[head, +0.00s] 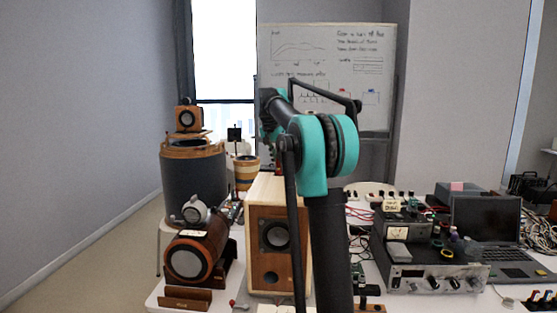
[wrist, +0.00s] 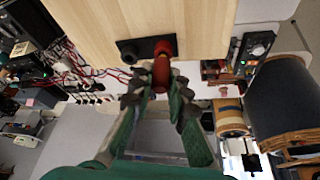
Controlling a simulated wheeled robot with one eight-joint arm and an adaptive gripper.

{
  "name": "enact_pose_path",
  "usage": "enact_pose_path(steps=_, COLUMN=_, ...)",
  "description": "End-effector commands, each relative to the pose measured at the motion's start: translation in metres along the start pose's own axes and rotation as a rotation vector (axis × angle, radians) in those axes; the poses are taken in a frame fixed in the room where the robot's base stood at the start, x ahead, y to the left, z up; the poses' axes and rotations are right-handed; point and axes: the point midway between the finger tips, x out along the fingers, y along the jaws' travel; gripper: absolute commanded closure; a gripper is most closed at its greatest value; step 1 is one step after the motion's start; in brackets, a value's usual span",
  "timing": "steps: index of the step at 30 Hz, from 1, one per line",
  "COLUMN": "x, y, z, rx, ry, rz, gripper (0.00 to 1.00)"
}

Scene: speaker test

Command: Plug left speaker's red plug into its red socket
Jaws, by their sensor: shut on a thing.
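The wooden box speaker (head: 256,262) stands in the middle of the table in the head view, partly covered by my arm. On the panel's edge sit a black socket (wrist: 128,50) and a red socket (wrist: 165,46) side by side. My gripper (wrist: 160,88) is shut on a red plug (wrist: 161,72), held between the fingertips. The plug is lined up with the red socket and meets it in the picture; I cannot tell how deep it sits. In the head view my gripper is hidden.
A dark round speaker (head: 192,259) lies left of the box. An amplifier (head: 435,277) and a laptop (head: 495,240) stand to the right. Red cables (wrist: 70,62) run behind the speaker in the wrist view. A large dark cylinder (wrist: 285,95) stands at its right.

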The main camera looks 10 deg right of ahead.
Motion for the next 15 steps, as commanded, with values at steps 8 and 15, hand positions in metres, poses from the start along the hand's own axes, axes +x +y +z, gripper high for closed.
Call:
enact_pose_path(steps=8, x=0.0044, y=0.0, z=0.0018, rx=0.0, ry=0.0, rz=0.0, gripper=1.0)
enact_pose_path(steps=15, x=0.0082, y=0.0, z=0.0034, rx=0.0, ry=0.0, rz=0.0, gripper=1.0)
